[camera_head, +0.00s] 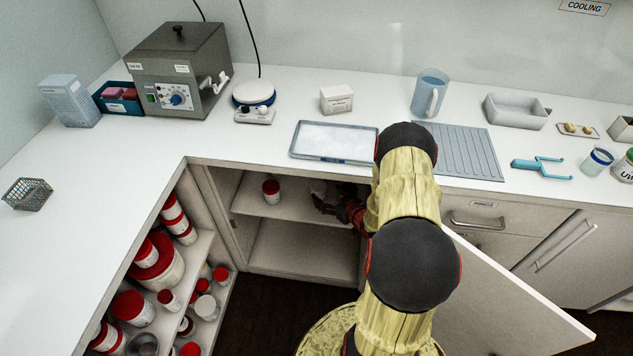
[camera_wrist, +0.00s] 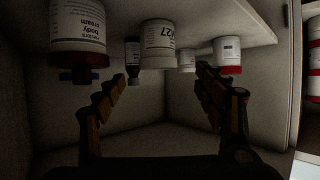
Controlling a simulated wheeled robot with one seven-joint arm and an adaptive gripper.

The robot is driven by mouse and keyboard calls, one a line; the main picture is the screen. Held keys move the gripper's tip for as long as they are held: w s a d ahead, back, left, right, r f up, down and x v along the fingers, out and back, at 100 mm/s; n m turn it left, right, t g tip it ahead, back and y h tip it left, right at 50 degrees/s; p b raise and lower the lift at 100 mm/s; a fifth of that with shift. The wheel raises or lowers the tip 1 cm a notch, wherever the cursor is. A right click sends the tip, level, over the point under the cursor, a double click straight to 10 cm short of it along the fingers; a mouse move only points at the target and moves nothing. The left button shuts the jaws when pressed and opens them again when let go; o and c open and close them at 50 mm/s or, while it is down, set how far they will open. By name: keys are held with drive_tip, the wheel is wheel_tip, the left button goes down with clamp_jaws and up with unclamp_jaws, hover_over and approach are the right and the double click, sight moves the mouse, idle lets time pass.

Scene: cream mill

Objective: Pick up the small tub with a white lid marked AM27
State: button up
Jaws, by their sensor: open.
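The wrist view is upside down, so the tubs appear to hang from the shelf. A white tub with a partly readable label ending in 27 (camera_wrist: 159,42) stands on the shelf ahead, between the lines of my fingers; its lid end looks pale. My gripper (camera_wrist: 160,90) is open, one finger on each side, with nothing between them. The tub is beyond the fingertips, and I cannot tell the exact gap. In the head view my gripper (camera_head: 320,203) reaches into the open cabinet above the shelf, and my arm hides part of the shelf there.
A body cream jar (camera_wrist: 78,30), a dark bottle (camera_wrist: 132,55), a small white tub (camera_wrist: 187,60) and a red-lidded tub (camera_wrist: 228,55) stand around it. The cabinet's open door (camera_head: 510,300) is at the right. Red-lidded tubs (camera_head: 155,262) fill the left shelves.

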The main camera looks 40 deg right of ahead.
sight(320, 187)
drive_tip(key=shift+b+x, duration=0.45)
drive_tip(key=shift+x, duration=0.7)
drive_tip(key=b+x, duration=0.3)
drive_tip(key=x, duration=0.2)
drive_tip(key=shift+w+d, duration=0.25)
drive_tip(key=shift+w, duration=0.1)
drive_tip(key=shift+c, duration=0.9)
drive_tip(key=c, duration=1.1)
drive_tip(key=shift+c, duration=0.3)
